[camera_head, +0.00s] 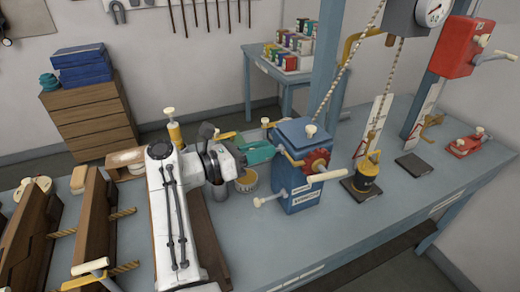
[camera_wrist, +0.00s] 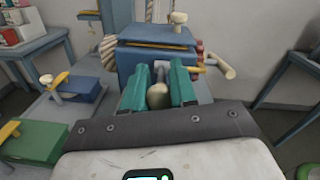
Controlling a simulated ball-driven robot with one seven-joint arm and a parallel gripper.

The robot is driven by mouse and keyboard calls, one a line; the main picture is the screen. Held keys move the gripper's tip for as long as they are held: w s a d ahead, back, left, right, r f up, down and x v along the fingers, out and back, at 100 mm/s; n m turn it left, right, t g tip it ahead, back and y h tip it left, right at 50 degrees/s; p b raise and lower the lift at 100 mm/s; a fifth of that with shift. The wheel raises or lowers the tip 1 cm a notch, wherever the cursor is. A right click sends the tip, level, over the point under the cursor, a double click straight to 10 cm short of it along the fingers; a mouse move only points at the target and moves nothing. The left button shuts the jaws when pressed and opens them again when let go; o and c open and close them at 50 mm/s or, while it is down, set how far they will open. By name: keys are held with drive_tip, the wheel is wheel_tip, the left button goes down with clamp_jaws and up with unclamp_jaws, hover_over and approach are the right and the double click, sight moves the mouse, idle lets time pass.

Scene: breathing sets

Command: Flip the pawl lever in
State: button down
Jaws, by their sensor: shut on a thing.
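My gripper (camera_head: 272,151) reaches in from the left at the upper part of the box. In the wrist view, my teal fingers (camera_wrist: 158,88) are closed around a cream knob (camera_wrist: 158,97), apparently the pawl lever's end, in front of the blue box (camera_wrist: 150,62). The fingers hide the lever's shaft, so its exact angle cannot be told.
A crank with a cream handle (camera_head: 328,174) sticks out right of the box. Another cream-ended handle (camera_head: 267,200) is low at its left. A rope (camera_head: 334,85) rises above the box. A black and yellow weight (camera_head: 366,175) stands to the right. Wooden pieces (camera_head: 95,220) crowd the left.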

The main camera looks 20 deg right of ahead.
drive_tip(key=shift+f, duration=0.1)
drive_tip(key=b, duration=0.3)
drive_tip(key=shift+f+h+b, duration=0.4)
drive_tip(key=shift+b, duration=0.55)
drive_tip(key=shift+f+h+b, duration=0.15)
drive_tip(key=shift+h+b, duration=0.15)
drive_tip(key=shift+b, duration=0.8)
drive_tip(key=shift+a+h+b, duration=0.1)
drive_tip(key=shift+h+b, duration=0.2)
drive_tip(key=shift+b, duration=0.45)
drive_tip(key=shift+r, duration=0.2)
drive_tip(key=c, duration=0.9)
unclamp_jaws()
